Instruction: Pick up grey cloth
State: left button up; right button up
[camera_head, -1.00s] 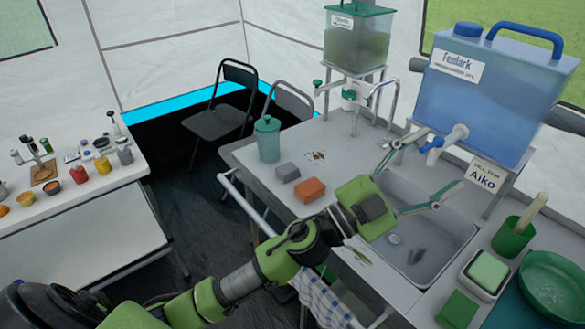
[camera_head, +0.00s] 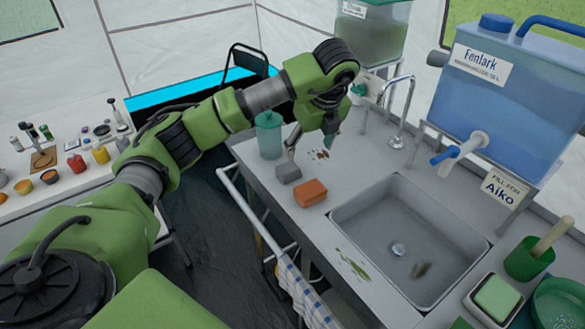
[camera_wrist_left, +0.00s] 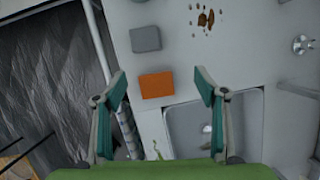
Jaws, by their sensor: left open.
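The grey cloth (camera_head: 288,173), a small folded block, lies on the metal counter beside an orange block (camera_head: 310,192). In the left wrist view the grey cloth (camera_wrist_left: 145,39) lies beyond the orange block (camera_wrist_left: 157,84). My left gripper (camera_head: 312,143) is above the counter near the grey cloth, pointing down, open and empty. In the left wrist view its fingers (camera_wrist_left: 162,86) stand wide apart, with the orange block between their tips in the picture. The grey cloth is not between them. My right gripper is not in view.
The sink basin (camera_head: 398,240) is right of the blocks, with a tap (camera_head: 398,112) behind. A lidded green container (camera_head: 269,136) stands close behind the grey cloth. A rail with a checked towel (camera_head: 305,293) runs along the counter front. Brown stains mark the counter.

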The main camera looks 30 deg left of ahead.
pick_arm(q)
jog(key=a+n+y, duration=0.1)
jog(key=a, duration=0.2)
jog(key=p, duration=0.1)
send_over(288, 167)
jog(key=d, duration=0.2)
jog(key=f, duration=0.6)
jog(key=shift+s+d, duration=0.15)
jog(key=shift+s, duration=0.1)
jog(key=p+x, duration=0.1)
jog(key=x, duration=0.1)
jog(key=p+x, duration=0.1)
jog(key=x, duration=0.2)
jog(key=shift+s+a+f, duration=0.1)
jog(key=shift+s+a, duration=0.1)
jog(key=shift+f, duration=0.3)
jog(key=c, duration=1)
